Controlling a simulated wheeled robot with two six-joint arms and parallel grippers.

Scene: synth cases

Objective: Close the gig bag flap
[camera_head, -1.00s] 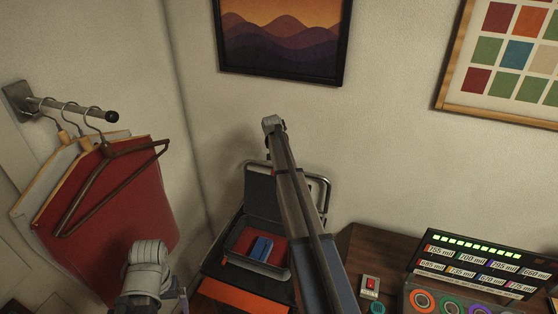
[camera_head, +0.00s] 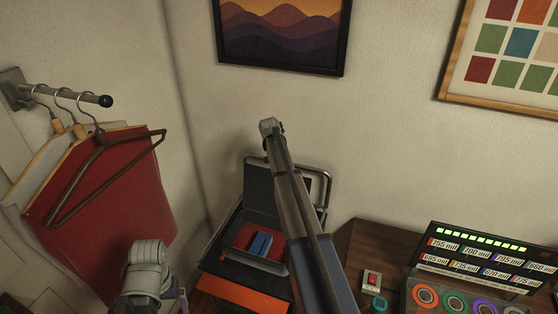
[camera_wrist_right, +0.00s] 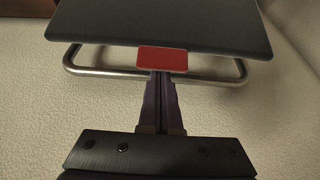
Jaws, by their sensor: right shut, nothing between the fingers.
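The gig bag (camera_head: 222,268) is a dark open case with a red inside and an orange front, low in the middle of the head view. A blue block (camera_head: 261,244) lies in it. Its dark flap (camera_head: 258,187) stands up at the back. In the right wrist view the flap (camera_wrist_right: 165,25) spans the top, with a red tab (camera_wrist_right: 162,60) on its lower edge. My right gripper (camera_wrist_right: 163,76) is shut and empty, its tips at the tab; I cannot tell whether they touch. My arm hides it in the head view. My left gripper (camera_head: 182,298) shows only partly at the bottom.
A metal tube frame (camera_wrist_right: 72,67) stands behind the flap. Red and pale folders (camera_head: 125,195) hang from a wall rod at left. A brown desk (camera_head: 355,245) with a red switch (camera_head: 372,279) and a lit panel (camera_head: 480,258) is at right.

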